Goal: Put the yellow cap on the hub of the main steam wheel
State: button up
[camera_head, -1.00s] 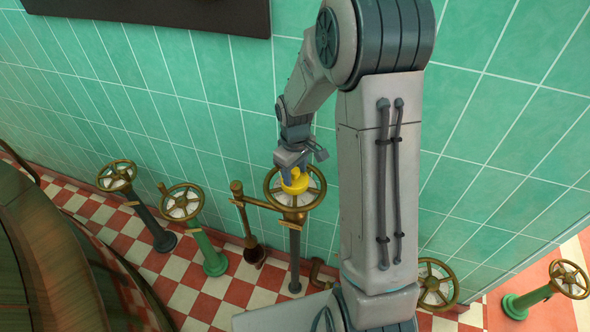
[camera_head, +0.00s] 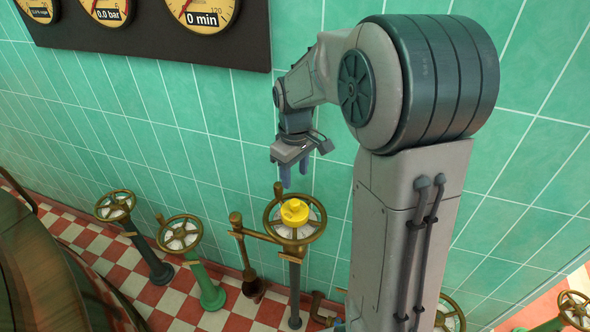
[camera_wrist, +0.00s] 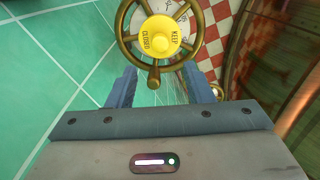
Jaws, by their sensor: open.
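The yellow cap (camera_head: 294,212) sits on the hub of a brass handwheel (camera_head: 269,228) on a dark post with a brass side pipe. In the wrist view the cap (camera_wrist: 160,37) lies over the middle of the wheel (camera_wrist: 124,38), and lettering on it reads "KEEP CLOSED". My gripper (camera_head: 294,184) is open and empty, fingers pointing down, above the cap and apart from it. Its two fingers also show in the wrist view (camera_wrist: 162,90), with nothing between them.
Two more handwheels stand to the left, on a dark post (camera_head: 150,255) and a green post (camera_head: 205,285). More wheels stand at the lower right (camera_head: 575,308). A gauge panel (camera_head: 150,35) hangs on the green tiled wall. A large copper vessel (camera_head: 40,270) fills the lower left.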

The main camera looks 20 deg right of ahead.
jog(key=s+r+m+t, duration=0.1)
jog(key=s+r+m, duration=0.2)
jog(key=s, duration=0.6)
jog(key=s+r+m+t, duration=0.2)
jog(key=s+r+m, duration=0.1)
jog(key=s, duration=0.7)
jog(key=shift+r+m+t, duration=0.3)
jog(key=shift+r+m, duration=0.1)
jog(key=shift+r, duration=0.2)
